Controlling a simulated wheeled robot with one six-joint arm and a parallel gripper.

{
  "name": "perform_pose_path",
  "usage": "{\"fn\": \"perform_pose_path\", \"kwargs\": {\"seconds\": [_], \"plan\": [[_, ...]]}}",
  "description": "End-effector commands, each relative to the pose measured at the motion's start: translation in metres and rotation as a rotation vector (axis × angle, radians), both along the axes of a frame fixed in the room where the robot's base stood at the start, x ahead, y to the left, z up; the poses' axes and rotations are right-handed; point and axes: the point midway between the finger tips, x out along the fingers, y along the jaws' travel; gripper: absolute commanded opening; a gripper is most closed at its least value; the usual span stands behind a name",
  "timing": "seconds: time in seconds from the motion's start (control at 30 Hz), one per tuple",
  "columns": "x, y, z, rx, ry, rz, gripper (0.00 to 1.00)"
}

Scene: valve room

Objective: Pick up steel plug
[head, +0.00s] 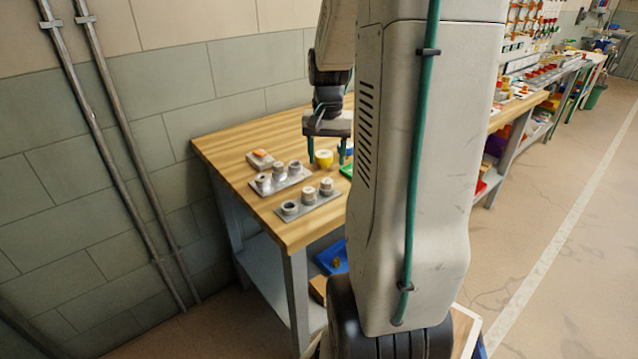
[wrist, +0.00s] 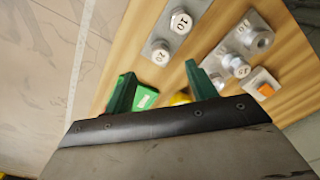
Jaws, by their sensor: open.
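Several short grey, steel-looking cylinders stand on two flat metal plates on the wooden table. The near plate (head: 318,201) carries a hollow one (head: 290,208) and two solid-looking plugs, one in the middle (head: 308,196) and one at the right (head: 326,187). The far plate (head: 288,181) carries similar pieces (head: 279,170). In the wrist view, two numbered plugs, one larger (wrist: 181,22) and one smaller (wrist: 160,54), sit on one plate. I cannot tell which is the steel plug. My gripper (head: 326,158) is open and empty above the table, beyond the plates; its green fingers (wrist: 160,72) point down.
A yellow round object (head: 323,158) and a green item (wrist: 145,98) lie near my fingers. A block with an orange top (head: 261,157) sits by the far plate. The wall (head: 150,130) is close on the left. A blue bin (head: 332,259) is on the lower shelf.

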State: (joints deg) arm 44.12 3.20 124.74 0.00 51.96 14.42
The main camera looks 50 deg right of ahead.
Motion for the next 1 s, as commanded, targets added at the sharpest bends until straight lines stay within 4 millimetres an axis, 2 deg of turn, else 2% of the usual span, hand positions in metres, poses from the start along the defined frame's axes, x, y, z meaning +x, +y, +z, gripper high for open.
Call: {"fn": "perform_pose_path", "kwargs": {"seconds": [0.5,0.63,0.83,0.87,1.0], "plan": [[0.002,-0.005,-0.067,0.003,0.003,0.000,0.57],[0.002,-0.006,-0.074,0.002,0.002,0.000,0.57],[0.003,-0.006,-0.075,0.001,0.001,0.001,0.57],[0.003,-0.006,-0.075,0.001,0.001,0.001,0.51],[0.003,-0.006,-0.074,0.002,0.001,0.001,0.12]]}}
